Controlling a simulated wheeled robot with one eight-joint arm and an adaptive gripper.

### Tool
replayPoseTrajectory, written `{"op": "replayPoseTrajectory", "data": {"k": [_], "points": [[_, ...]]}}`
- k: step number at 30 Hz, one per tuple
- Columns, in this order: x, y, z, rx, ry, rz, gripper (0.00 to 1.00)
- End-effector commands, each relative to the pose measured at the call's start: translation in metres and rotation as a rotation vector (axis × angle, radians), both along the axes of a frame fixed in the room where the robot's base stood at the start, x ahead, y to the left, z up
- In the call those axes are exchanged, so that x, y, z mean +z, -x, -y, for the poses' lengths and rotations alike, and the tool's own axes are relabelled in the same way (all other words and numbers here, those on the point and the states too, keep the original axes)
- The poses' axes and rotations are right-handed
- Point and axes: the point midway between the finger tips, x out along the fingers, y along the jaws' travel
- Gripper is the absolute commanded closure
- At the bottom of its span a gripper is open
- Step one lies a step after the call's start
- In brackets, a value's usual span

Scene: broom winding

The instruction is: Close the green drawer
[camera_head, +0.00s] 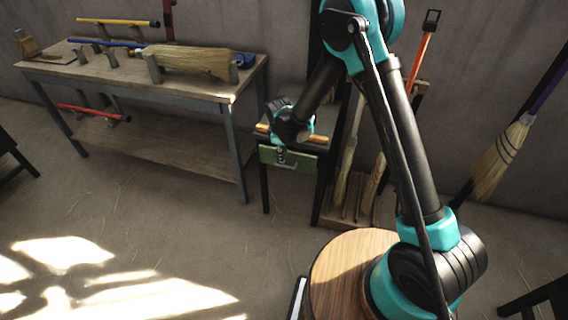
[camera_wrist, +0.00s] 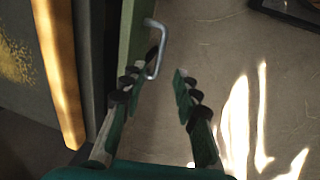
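The green drawer (camera_head: 268,155) is in a small dark stand below its top, near the middle of the head view. Its green front (camera_wrist: 136,35) is seen edge-on in the wrist view, with a pale metal bar handle (camera_wrist: 157,48). A dark gap lies between the front and the stand's orange edge; I cannot tell how far out the drawer is. My gripper (camera_wrist: 166,75) is open and empty, its two fingers apart. The handle is near the left fingertip; I cannot tell whether they touch. In the head view my gripper (camera_head: 283,151) is at the drawer front, its fingers small there.
The stand's top has an orange edge (camera_wrist: 62,75). A workbench (camera_head: 150,90) with a broom head and tools stands to the left. Brooms and handles lean at the wall on the right, one a straw broom (camera_head: 500,160). The floor (camera_head: 160,220) in front is clear.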

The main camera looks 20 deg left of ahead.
Motion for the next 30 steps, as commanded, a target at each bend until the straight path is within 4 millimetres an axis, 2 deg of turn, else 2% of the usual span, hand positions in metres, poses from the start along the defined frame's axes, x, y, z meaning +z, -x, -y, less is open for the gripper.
{"op": "replayPoseTrajectory", "data": {"k": [6, 13, 18, 26, 30], "points": [[-0.037, -0.007, 0.0, 0.0, 0.0, 0.0, 0.69], [-0.062, -0.012, 0.0, 0.001, 0.0, 0.0, 0.69], [-0.069, -0.013, 0.0, 0.001, 0.0, 0.0, 0.69], [-0.07, -0.013, 0.0, 0.001, 0.0, 0.0, 0.69], [-0.07, -0.013, 0.0, 0.001, 0.0, 0.0, 0.85]]}}
